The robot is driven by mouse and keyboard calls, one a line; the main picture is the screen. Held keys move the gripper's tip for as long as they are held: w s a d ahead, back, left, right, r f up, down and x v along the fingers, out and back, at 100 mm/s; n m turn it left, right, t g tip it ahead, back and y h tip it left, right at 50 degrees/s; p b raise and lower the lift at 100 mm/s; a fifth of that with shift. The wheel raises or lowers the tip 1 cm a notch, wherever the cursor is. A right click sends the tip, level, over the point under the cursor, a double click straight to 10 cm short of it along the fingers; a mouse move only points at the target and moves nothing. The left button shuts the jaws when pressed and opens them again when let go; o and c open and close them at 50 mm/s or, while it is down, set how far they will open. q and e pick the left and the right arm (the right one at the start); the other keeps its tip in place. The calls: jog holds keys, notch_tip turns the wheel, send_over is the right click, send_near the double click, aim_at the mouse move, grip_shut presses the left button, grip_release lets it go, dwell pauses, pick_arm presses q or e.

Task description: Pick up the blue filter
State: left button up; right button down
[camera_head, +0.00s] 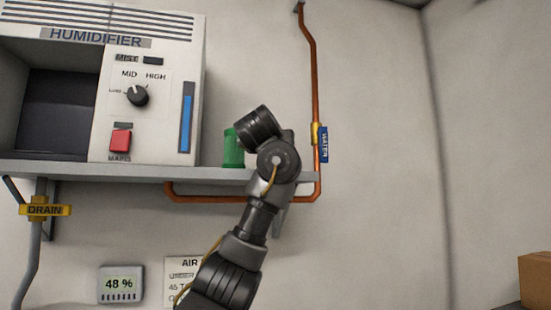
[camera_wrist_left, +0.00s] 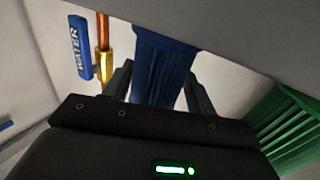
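The blue filter (camera_wrist_left: 162,62), a ribbed dark-blue body, stands between the two dark fingers of my left gripper (camera_wrist_left: 158,88) in the left wrist view. One finger is on each side of it. I cannot tell whether they press on it or leave a thin gap. Its far end meets a grey surface, seemingly the shelf seen upside down. In the head view my left arm hides the blue filter and the fingers. A green filter (camera_head: 232,150) stands on the shelf just left of my wrist, and also shows in the left wrist view (camera_wrist_left: 290,125). My right gripper is not in view.
The humidifier (camera_head: 150,95) stands on the shelf (camera_head: 120,171) to the left. A copper pipe (camera_head: 313,75) with a blue WATER tag (camera_head: 324,145) runs close right of my wrist. The wall further right is clear. A cardboard box (camera_head: 536,280) is at lower right.

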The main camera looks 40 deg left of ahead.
pick_arm(q)
jog(key=shift+w+d+f, duration=0.1)
jog(key=shift+w+f, duration=0.15)
jog(key=shift+w, duration=0.3)
jog(key=c, duration=0.5)
jog(key=shift+c, duration=1.1)
jog(key=shift+s+r, duration=0.1)
